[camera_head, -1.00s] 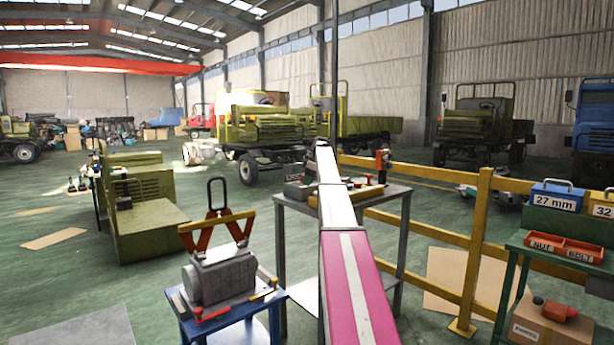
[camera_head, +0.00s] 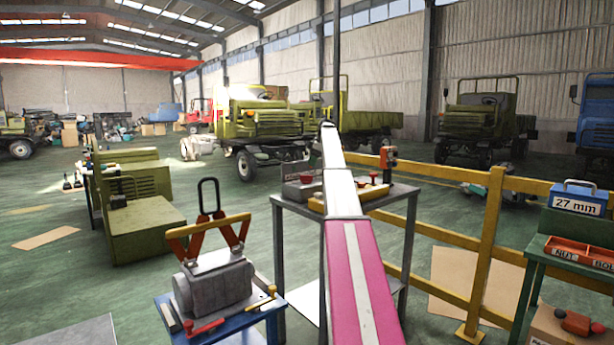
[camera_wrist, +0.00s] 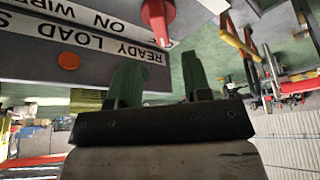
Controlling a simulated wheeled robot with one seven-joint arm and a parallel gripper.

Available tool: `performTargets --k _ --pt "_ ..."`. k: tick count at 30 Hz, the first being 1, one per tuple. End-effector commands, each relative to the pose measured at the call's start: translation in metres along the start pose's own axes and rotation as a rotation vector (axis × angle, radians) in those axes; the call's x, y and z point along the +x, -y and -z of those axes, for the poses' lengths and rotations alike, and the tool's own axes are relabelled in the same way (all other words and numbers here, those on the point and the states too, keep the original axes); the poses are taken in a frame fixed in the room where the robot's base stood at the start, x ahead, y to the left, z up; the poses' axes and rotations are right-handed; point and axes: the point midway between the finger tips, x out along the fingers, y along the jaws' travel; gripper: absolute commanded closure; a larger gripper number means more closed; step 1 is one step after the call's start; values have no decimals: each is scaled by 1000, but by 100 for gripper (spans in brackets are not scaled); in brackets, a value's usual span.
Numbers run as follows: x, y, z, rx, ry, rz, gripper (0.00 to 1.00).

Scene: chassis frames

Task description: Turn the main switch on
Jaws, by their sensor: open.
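A red switch handle (camera_wrist: 158,20) shows at the top of the wrist view, on a grey panel (camera_wrist: 105,75) with white label strips. The strips read "READY LOAD S…" and "ON WIRE…", cut off by the frame. A round orange-red spot (camera_wrist: 68,61) sits on the panel. My gripper (camera_wrist: 162,82) is open and empty, its two green fingers apart below the handle in the picture; I see no contact. In the head view, a grey box with red parts (camera_head: 298,192) is on the grey table, partly behind my arm. My gripper is not clearly visible there.
The grey table (camera_head: 400,190) also holds a yellow tray (camera_head: 372,194) and a red-and-dark tool (camera_head: 387,160). A blue stand (camera_head: 240,318) with a grey motor (camera_head: 215,285) is at front left. A yellow railing (camera_head: 488,240) and a green bench (camera_head: 570,228) are at right.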

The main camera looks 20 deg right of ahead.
Motion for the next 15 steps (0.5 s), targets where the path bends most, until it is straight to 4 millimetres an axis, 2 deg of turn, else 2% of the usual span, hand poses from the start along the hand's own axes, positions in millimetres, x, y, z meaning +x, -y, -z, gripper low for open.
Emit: performTargets --k 9,15 --pt "56 1 1 0 0 2 55" --pt "72 0 0 0 0 0 55"
